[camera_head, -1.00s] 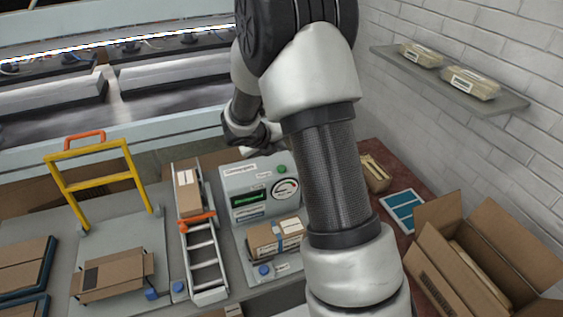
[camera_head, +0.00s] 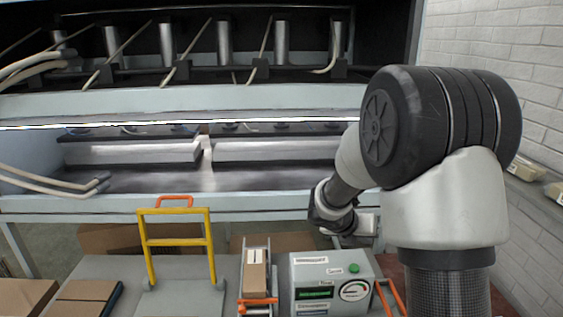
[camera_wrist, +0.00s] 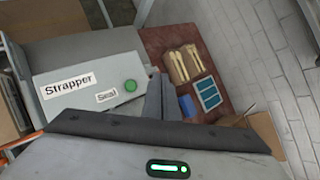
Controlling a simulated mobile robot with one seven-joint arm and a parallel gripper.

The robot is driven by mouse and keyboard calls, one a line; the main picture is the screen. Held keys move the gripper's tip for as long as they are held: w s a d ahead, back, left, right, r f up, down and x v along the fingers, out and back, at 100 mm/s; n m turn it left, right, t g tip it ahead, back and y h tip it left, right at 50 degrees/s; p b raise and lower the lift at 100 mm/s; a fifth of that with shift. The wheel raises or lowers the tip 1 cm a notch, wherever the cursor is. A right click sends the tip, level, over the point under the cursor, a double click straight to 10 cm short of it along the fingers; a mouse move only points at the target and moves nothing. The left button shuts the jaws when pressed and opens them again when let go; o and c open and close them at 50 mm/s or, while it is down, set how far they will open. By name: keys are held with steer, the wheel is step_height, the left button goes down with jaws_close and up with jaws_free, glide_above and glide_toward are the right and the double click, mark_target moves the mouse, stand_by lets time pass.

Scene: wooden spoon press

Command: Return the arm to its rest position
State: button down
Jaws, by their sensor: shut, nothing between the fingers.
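My arm bends down from the right side of the head view. My gripper (camera_head: 362,232) hangs behind and just above the grey strapper machine (camera_head: 335,280), with its fingers partly hidden there. In the wrist view, my gripper's fingers (camera_wrist: 158,92) are together with nothing between them. They show beside the strapper's top (camera_wrist: 90,80), near its green button (camera_wrist: 130,86). I cannot tell the exact gap between them.
A yellow-framed cart (camera_head: 180,250) and a small conveyor with a carton (camera_head: 256,277) stand left of the strapper. The large press (camera_head: 200,100) lies behind. In the wrist view, an open box of wooden pieces (camera_wrist: 183,63) and a blue card (camera_wrist: 207,93) lie right.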

steer(key=s+a+r+m+g+y, duration=0.1)
steer(key=s+a+r+m+y, duration=0.1)
steer(key=s+r+m, duration=1.25)
steer(key=s+a+m+y, duration=0.2)
steer(key=s+a+m, duration=0.3)
steer(key=s+m, duration=0.2)
steer(key=s+a+m+t+y, duration=0.1)
steer(key=s+a+m+y, duration=0.2)
steer(key=s+a+m, duration=0.2)
steer(key=s+m, duration=0.3)
steer(key=m, duration=0.1)
steer(key=shift+s, duration=0.2)
